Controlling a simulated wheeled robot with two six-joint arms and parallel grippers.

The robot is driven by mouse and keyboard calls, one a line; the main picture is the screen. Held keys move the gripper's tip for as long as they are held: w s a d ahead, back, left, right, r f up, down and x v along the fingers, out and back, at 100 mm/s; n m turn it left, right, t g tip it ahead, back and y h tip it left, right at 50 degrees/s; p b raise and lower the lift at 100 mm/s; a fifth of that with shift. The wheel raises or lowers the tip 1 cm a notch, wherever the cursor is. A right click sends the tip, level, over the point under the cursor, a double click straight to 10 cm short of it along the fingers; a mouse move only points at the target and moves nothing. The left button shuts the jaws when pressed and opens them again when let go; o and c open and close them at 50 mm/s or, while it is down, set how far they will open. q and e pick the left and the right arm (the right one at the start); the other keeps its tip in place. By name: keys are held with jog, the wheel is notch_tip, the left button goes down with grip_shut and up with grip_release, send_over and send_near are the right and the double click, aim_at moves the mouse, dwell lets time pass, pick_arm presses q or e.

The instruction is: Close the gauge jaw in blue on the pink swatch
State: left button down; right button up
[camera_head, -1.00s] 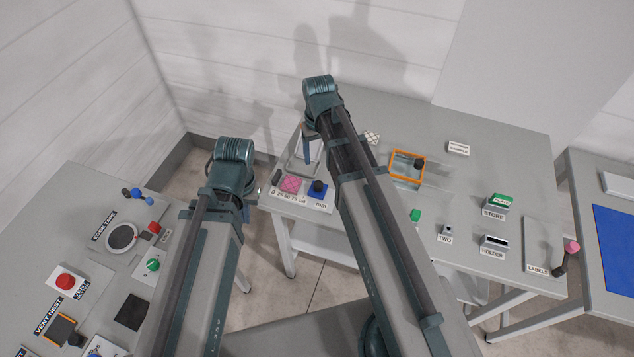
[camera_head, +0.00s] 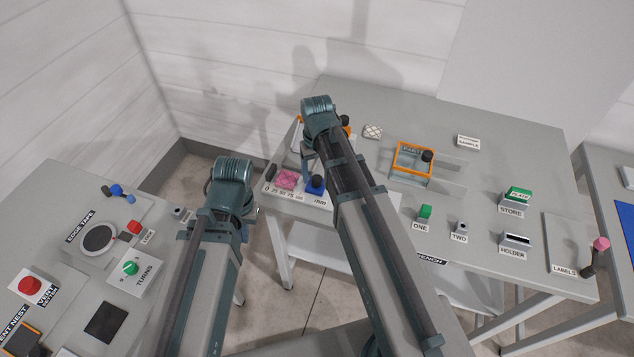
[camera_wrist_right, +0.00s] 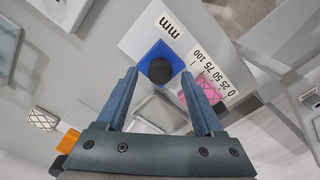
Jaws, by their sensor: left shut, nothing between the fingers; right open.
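The pink swatch (camera_head: 287,179) lies on the white gauge plate (camera_head: 293,195) near the millimetre scale. The blue gauge jaw (camera_head: 315,187) with its black knob is just right of the swatch, with a small gap between them. In the right wrist view the blue jaw (camera_wrist_right: 148,50) and its knob lie between the fingertips of my open right gripper (camera_wrist_right: 158,73). I cannot tell the height above the knob. The pink swatch (camera_wrist_right: 200,90) shows beside and partly behind one finger. My left gripper (camera_head: 250,211) is shut, mostly hidden behind its arm, away from the gauge.
An orange-framed tray (camera_head: 412,160) and a patterned white block (camera_head: 373,132) stand right of the gauge. The left table holds a red button (camera_head: 30,285) and a green dial (camera_head: 130,268). A floor gap separates the tables.

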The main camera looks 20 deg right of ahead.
aim_at(301, 183)
jog(key=shift+f, duration=0.5)
jog(key=shift+c, duration=0.3)
jog(key=c, duration=0.9)
jog(key=w+a, duration=0.1)
jog(key=a, duration=0.1)
jog(key=w+a, duration=0.2)
jog(key=shift+a, duration=0.2)
jog(key=o, duration=1)
jog(key=shift+c, duration=0.2)
jog(key=shift+r, duration=0.1)
